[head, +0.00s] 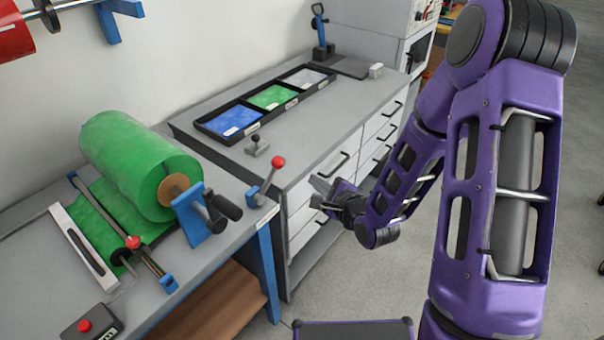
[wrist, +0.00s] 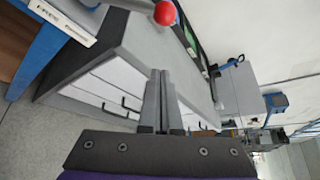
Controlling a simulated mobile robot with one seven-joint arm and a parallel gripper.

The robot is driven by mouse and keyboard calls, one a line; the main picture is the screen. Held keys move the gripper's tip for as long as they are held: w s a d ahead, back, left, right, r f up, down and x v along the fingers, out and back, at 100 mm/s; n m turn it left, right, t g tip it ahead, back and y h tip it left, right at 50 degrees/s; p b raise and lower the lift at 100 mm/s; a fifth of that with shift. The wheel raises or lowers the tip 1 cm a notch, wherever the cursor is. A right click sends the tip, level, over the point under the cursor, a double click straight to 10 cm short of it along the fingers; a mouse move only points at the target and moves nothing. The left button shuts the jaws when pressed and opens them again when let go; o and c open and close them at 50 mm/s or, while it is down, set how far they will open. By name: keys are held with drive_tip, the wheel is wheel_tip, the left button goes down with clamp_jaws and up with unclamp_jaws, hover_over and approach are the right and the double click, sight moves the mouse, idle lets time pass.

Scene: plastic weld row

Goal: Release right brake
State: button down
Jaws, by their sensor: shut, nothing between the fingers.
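The right brake is a metal lever with a red ball knob (head: 277,162) at the right end of the film table, beside the green film roll (head: 135,165). A white label lies at its foot. In the wrist view the red knob (wrist: 165,12) is at the top edge, and a label (wrist: 65,20) that seems to read FREE is at top left. My gripper (head: 322,188) is right of the lever and apart from it, in front of the drawer cabinet. Its fingers (wrist: 159,78) are together and empty.
A grey drawer cabinet (head: 345,135) stands close behind my gripper. On it are a black tray (head: 238,137) with blue, green and grey sheets and a small grey-knobbed device (head: 257,146). A black crank handle (head: 222,205) sits left of the lever. Open floor lies to the right.

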sight(269, 180)
drive_tip(key=w+a, duration=0.5)
drive_tip(key=a, duration=0.1)
drive_tip(key=shift+w+a+f, duration=0.25)
drive_tip(key=shift+w+a, duration=0.05)
drive_tip(key=shift+w, duration=0.1)
drive_tip(key=shift+d, duration=0.1)
idle(0.4)
drive_tip(key=shift+s+r+b, duration=0.1)
drive_tip(key=shift+r+b, duration=0.1)
drive_tip(key=shift+b, duration=0.1)
